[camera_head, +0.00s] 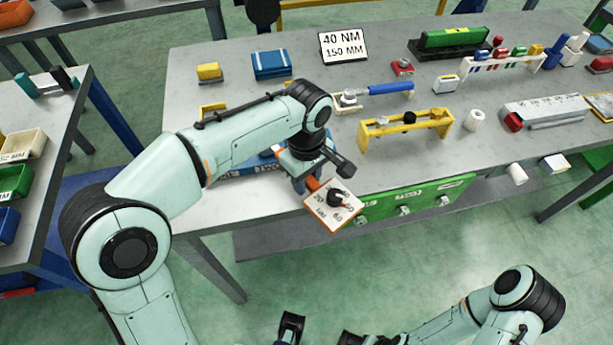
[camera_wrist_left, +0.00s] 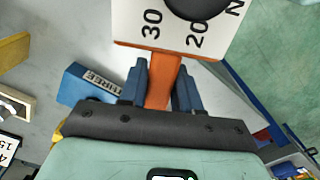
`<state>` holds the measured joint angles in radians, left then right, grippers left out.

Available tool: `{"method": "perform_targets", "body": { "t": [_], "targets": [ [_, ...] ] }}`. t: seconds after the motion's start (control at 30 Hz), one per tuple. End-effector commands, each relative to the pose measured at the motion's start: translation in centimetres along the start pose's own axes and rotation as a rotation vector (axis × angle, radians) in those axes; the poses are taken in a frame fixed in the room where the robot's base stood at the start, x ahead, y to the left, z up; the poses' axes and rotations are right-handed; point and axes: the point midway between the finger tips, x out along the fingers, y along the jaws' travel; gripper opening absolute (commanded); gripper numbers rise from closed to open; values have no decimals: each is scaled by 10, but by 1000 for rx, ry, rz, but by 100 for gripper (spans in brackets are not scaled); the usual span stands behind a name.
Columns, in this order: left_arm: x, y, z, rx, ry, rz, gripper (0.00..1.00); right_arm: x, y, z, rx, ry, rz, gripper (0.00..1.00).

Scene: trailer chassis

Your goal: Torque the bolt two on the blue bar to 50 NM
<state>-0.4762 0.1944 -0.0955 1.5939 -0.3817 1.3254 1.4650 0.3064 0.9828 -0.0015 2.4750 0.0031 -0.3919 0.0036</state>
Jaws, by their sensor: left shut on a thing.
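My left gripper (camera_head: 300,182) is shut on the orange tab of a dial plate (camera_head: 346,212), a white square with an orange rim, a black knob and numbers such as 20, 30 and 60. It is held over the table's front edge. The wrist view shows the blue fingers (camera_wrist_left: 161,88) on both sides of the orange tab (camera_wrist_left: 164,80) and part of the plate (camera_wrist_left: 130,28). The blue bar (camera_head: 232,169) lies under my left arm, which mostly hides it; its bolts cannot be made out. A blue end marked THREE (camera_wrist_left: 84,86) shows in the wrist view. My right gripper (camera_head: 321,335) is open and empty at the bottom.
A green bar (camera_head: 425,197) with several bolts hangs on the table's front. A sign (camera_head: 343,46) reads 40 NM, 150 MM. A blue-handled tool (camera_head: 390,88), a yellow stand (camera_head: 392,128) and a grey block (camera_head: 545,111) lie on the worktable. A bin table (camera_head: 65,105) stands left.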

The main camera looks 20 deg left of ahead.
Motion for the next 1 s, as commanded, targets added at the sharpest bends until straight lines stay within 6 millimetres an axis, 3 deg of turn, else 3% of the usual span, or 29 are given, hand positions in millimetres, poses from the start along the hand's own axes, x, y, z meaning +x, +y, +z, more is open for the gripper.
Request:
{"method": "perform_targets", "body": {
  "t": [0.6, 1.0],
  "targets": [
    [-1, -21, -2, 134, 0, 2, 0, 4, 1, 0, 0, -1, 0, 43],
    [-1, -24, -2, 161, 1, 3, 0, 4, 1, 0, 0, -1, 0, 43]
  ]
}}
